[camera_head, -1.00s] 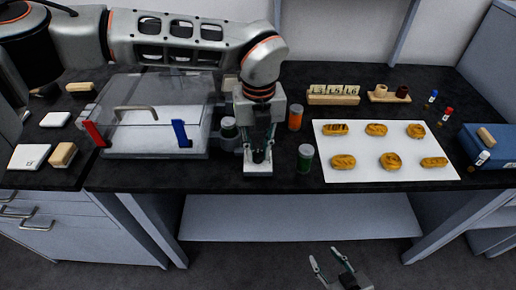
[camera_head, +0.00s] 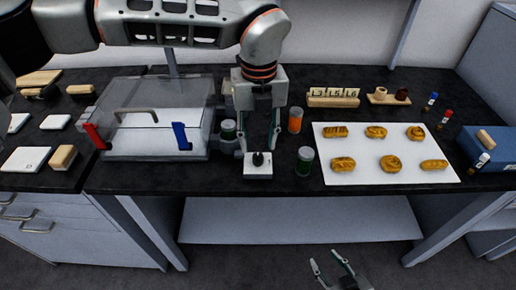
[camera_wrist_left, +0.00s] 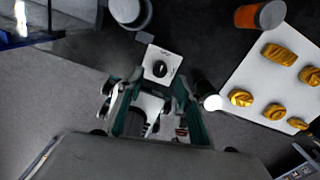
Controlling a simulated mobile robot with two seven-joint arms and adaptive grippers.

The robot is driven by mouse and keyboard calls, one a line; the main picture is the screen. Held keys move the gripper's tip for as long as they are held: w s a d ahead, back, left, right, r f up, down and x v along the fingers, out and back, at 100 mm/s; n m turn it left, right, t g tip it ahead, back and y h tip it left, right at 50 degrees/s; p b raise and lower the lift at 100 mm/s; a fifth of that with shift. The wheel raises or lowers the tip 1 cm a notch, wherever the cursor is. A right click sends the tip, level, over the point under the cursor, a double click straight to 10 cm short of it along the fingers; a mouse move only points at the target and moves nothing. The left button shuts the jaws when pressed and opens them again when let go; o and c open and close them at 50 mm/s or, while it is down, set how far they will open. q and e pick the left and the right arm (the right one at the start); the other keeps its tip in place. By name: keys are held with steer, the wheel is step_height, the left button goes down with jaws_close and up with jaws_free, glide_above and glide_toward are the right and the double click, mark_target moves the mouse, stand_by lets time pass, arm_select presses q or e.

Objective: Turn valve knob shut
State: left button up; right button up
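The valve knob (camera_head: 258,159) is small and black and sits on a white square block (camera_head: 258,172) at the table's front edge. In the left wrist view the knob (camera_wrist_left: 159,69) is a dark round shape on the white block (camera_wrist_left: 161,57), beyond the fingertips. My left gripper (camera_head: 259,148) is open, pointing down above the knob, its fingers spread to either side and apart from it. It also shows in the left wrist view (camera_wrist_left: 160,95). My right gripper (camera_head: 330,266) is open and empty, low in front of the table. The knob's exact angle is hard to tell.
A clear chamber (camera_head: 135,93) with red and blue clamps stands left of the block. A white sheet (camera_head: 345,152) holding several golden pieces lies further right.

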mark_target(259, 156)
arm_select(q)
step_height(259, 156, up, 8)
steer(key=shift+f, duration=0.2)
stand_by(0.5)
